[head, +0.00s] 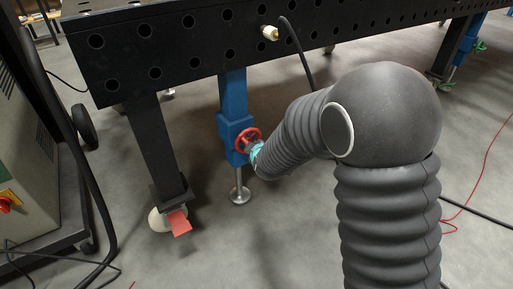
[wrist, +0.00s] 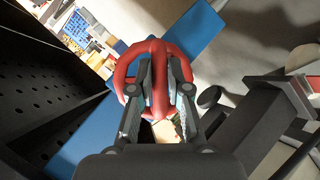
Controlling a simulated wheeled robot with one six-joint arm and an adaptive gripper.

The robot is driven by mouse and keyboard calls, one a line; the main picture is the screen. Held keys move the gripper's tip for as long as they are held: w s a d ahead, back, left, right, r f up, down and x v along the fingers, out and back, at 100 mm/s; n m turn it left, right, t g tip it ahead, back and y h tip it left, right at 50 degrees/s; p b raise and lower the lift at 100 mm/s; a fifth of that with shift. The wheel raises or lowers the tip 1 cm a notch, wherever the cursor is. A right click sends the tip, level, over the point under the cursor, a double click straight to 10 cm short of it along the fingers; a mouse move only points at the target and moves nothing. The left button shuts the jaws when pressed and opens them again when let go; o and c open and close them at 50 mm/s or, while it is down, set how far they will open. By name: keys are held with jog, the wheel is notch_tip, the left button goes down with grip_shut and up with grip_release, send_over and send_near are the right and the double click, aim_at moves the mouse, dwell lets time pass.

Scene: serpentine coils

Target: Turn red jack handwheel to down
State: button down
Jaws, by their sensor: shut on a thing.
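The red jack handwheel (head: 248,139) sits on the side of the blue jack (head: 234,118) under the black table, near the middle of the head view. In the wrist view the handwheel (wrist: 133,88) fills the centre as a red ring with a bar through its middle. My gripper (wrist: 160,72) is shut on this red bar, with one finger on each side of it. In the head view my gripper (head: 257,151) is small and partly hidden by my own arm. The wheel's hub is hidden behind the fingers.
The black table (head: 175,48) with holes overhangs the jack. A black table leg (head: 156,145) stands left of it, with a red piece (head: 180,222) at its foot. A machine cabinet (head: 30,170) stands far left. Cables lie on the floor, otherwise open at front.

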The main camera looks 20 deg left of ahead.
jog(key=shift+s+a+n+t+h+p, duration=0.1)
jog(key=shift+n+t+h+p, duration=0.4)
jog(key=shift+n+t, duration=0.6)
jog(key=shift+s+a+n+t+h+p, duration=0.1)
jog(key=shift+n+t+h+p, duration=0.4)
jog(key=shift+n+t, duration=0.6)
jog(key=c, duration=1.2)
grip_release()
jog(key=shift+a, duration=0.1)
jog(key=shift+o, duration=0.3)
jog(key=shift+w, duration=0.1)
jog(key=shift+d, duration=0.2)
jog(key=v, duration=1.2)
jog(key=shift+f, duration=0.3)
